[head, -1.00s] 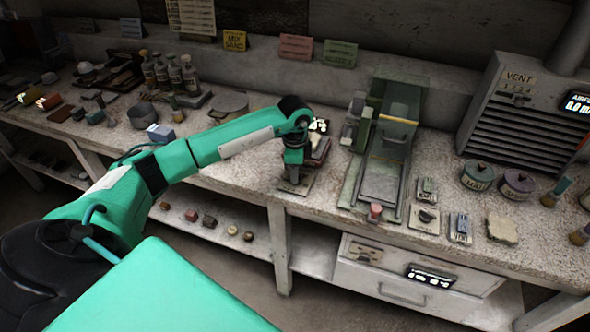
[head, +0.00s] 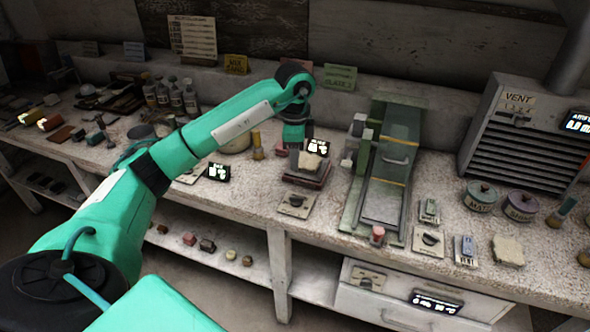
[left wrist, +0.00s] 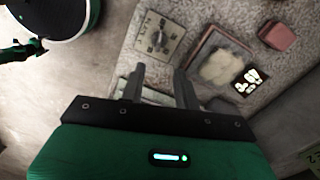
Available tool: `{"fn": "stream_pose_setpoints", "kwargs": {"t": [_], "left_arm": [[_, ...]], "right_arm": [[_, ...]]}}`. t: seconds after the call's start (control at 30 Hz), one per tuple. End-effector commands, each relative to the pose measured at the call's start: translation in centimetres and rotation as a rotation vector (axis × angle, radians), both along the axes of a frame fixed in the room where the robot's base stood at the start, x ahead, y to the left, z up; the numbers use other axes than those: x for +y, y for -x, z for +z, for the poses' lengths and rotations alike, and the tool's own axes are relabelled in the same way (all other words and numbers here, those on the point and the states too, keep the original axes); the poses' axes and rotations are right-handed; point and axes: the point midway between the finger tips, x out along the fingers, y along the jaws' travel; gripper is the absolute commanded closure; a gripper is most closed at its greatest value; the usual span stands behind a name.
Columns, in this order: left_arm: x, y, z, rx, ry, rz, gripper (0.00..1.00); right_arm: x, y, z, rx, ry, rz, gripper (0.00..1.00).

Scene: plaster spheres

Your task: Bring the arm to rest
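My left arm, green with black joints, reaches from the lower left over the bench in the head view. Its gripper (head: 293,146) hangs above the bench, just left of a small scale (head: 306,181) bearing a pale plaster lump (head: 310,161). In the left wrist view the two dark fingers (left wrist: 160,72) stand apart with nothing visible between them. The lump (left wrist: 221,67) and a dial plate (left wrist: 160,38) lie beyond the fingers there. The dial plate (head: 296,204) lies in front of the scale in the head view. My right gripper is not in view.
A green press-like machine (head: 388,170) stands right of the scale. A vent unit (head: 525,125), lidded pots (head: 480,196) and small plates are further right. Bottles (head: 176,96) stand at the back left. A lower shelf (head: 215,252) holds several small blocks.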

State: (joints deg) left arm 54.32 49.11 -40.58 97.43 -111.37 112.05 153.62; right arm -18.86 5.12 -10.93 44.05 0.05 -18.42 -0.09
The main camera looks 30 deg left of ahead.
Motion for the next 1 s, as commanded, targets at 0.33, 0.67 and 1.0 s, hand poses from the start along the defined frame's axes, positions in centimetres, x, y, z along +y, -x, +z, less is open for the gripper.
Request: {"fn": "stream_pose_setpoints", "kwargs": {"t": [0.33, 0.67, 1.0], "left_arm": [[0.0, 0.0, 0.6, 0.001, 0.0, -0.001, 0.68], [-0.2, 0.0, 0.5, -0.001, 0.008, -0.008, 0.68], [-14.1, 1.1, -3.3, -0.183, 0.495, -0.43, 0.68]], "right_arm": [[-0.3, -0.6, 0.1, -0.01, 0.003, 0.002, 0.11], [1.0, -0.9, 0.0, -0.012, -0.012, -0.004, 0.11], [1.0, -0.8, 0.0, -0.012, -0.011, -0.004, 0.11]]}}
